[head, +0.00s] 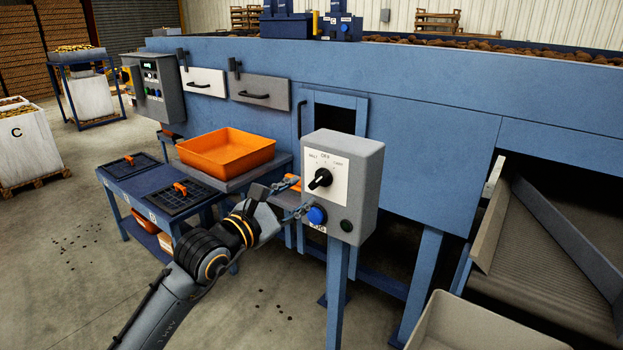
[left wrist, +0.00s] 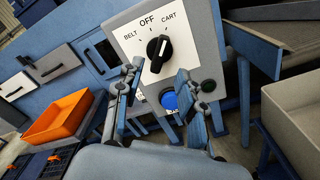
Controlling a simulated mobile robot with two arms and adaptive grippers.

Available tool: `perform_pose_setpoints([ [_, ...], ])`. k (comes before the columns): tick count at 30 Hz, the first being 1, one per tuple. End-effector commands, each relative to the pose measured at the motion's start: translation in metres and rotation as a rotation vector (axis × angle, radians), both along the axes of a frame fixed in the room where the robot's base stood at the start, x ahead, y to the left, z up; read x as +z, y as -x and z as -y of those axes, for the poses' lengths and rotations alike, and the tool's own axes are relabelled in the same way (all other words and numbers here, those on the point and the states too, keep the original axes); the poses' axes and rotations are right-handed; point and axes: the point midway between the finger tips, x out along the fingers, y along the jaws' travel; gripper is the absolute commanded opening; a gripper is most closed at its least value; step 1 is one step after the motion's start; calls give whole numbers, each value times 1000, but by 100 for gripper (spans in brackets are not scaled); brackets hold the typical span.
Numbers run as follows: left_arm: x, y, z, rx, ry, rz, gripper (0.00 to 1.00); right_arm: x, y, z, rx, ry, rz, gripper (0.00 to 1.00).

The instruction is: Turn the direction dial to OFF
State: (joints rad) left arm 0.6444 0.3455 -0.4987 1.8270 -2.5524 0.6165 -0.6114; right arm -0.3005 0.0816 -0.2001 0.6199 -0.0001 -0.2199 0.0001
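The direction dial (head: 320,179) is a black knob on a white plate on the front of a grey control box (head: 362,185). In the left wrist view the dial (left wrist: 158,50) sits under the labels BELT, OFF and CART, and its pointer leans toward CART. My left gripper (head: 294,199) is just left of and in front of the box, below the dial's level. In the left wrist view the left gripper (left wrist: 158,95) has its fingers apart with nothing between them, and the dial lies beyond their tips, not touched. My right gripper is not in view.
A blue button (head: 317,215) and a dark green button (head: 346,225) sit below the dial, close to the fingers. An orange tray (head: 228,150) stands behind my left arm. A pale bin (head: 470,325) is at the lower right. The blue grader (head: 430,110) rises behind the box.

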Motion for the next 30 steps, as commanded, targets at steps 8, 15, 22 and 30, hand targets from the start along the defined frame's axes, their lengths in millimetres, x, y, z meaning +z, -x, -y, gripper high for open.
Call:
perform_pose_setpoints([
  [8, 1, -34, 25, 0, 1, -2, 39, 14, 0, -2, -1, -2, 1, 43],
  [15, 0, -44, 32, 0, 2, -1, 39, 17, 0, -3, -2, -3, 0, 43],
  [22, -1, -44, 32, 0, 2, -1, 39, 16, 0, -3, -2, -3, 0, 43],
  [30, -1, -44, 32, 0, 2, -1, 0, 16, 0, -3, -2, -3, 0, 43],
])
